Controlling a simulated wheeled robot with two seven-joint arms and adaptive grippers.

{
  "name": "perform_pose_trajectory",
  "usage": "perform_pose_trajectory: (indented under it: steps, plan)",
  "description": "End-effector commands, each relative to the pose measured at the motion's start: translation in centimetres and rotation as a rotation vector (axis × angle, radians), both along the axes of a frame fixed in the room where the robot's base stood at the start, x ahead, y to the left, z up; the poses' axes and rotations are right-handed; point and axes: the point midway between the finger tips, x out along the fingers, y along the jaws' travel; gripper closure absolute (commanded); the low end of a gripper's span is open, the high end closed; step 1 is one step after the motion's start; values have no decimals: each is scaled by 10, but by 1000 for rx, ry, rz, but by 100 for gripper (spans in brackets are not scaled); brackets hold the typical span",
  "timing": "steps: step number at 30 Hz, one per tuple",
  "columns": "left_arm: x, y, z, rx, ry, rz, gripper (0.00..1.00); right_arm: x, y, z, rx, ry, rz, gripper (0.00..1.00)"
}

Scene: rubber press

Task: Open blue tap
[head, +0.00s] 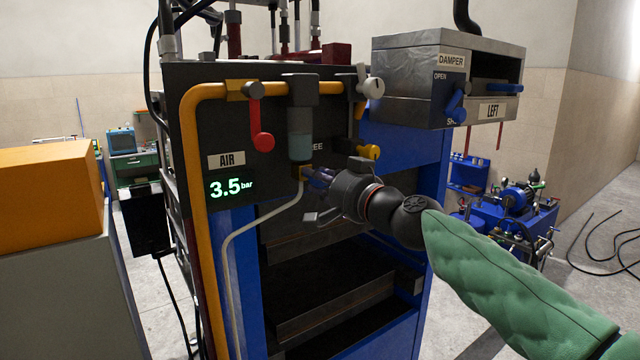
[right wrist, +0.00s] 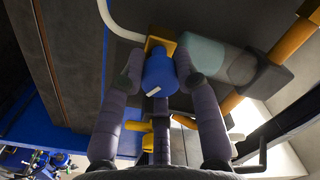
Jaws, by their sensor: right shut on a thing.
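The blue tap (right wrist: 160,76) is a short blue cylinder with a small white mark, on a brass fitting (right wrist: 157,45) with a pale hose, in the right wrist view. My right gripper (right wrist: 157,78) is shut on the blue tap, one padded finger on each side. In the head view my right gripper (head: 318,181) reaches from the right to the black panel, below the filter bowl. There the fingers mostly hide the blue tap. The tap's turn angle cannot be told. My left gripper is not in view.
A red lever (head: 261,125) and an AIR label with a green 3.5 bar readout (head: 231,187) are on the panel. A yellow pipe (head: 189,170) runs down its left edge. The grey damper box (head: 408,92) is at upper right.

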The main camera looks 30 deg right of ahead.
Motion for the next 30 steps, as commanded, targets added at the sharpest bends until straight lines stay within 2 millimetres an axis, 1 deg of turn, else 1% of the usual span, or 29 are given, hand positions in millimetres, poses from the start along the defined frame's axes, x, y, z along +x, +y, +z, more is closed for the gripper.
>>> perform_pose_trajectory:
  steps: [9,21,30]
  plan:
    - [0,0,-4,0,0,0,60,-1,-1,3,298,17,-3,100]
    - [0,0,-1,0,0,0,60,-1,-2,4,674,45,-3,100]
    - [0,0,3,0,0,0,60,-1,-2,3,900,62,-3,100]
